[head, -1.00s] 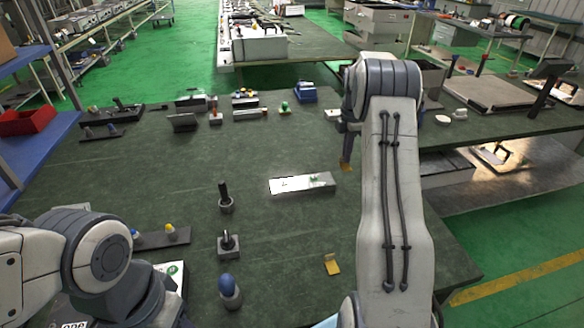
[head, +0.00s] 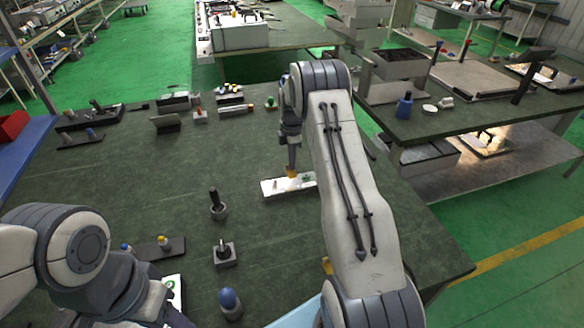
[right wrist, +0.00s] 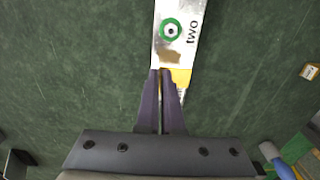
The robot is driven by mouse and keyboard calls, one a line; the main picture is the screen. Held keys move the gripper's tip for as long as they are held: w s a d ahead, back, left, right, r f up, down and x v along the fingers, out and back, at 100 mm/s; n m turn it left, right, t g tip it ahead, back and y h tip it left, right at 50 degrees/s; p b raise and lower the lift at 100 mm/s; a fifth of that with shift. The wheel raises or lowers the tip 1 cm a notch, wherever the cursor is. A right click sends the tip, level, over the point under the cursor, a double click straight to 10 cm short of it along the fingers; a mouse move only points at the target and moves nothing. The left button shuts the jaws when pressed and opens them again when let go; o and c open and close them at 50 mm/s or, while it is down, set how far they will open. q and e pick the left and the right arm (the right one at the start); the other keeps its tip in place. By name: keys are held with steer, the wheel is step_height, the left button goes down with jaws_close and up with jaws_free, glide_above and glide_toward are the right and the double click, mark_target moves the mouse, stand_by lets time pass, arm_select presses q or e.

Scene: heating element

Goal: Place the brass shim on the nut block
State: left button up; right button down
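My right gripper (head: 291,166) points down above a pale metal plate (head: 273,187). It is shut on a small brass-coloured piece (head: 292,173), taken as the brass shim, at its fingertips. In the right wrist view the nearly closed fingers (right wrist: 161,75) cover part of the plate, which carries a green ring and the word "two" (right wrist: 192,32). A brownish patch (right wrist: 170,56) and a yellow piece (right wrist: 183,77) show at the fingertips. Whether the shim touches the plate is unclear. I cannot tell for sure which thing is the nut block. My left gripper's fingers are out of view.
A second yellow piece (right wrist: 310,72) lies on the table, half hidden by my right arm in the head view. Dark fixtures with upright posts (head: 217,205) (head: 225,252) and a blue-knobbed one (head: 230,302) stand left of the arm. The mat between plate and back row is clear.

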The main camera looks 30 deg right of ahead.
step_height(320, 180, down, 3)
steer(key=shift+a+f+p, duration=0.1)
steer(key=shift+f+p, duration=0.05)
steer(key=shift+p, duration=0.55)
steer(key=shift+f, duration=0.4)
steer(key=shift+f, duration=0.1)
steer(key=c, duration=1.1)
jaws_free()
steer(key=shift+o, duration=0.2)
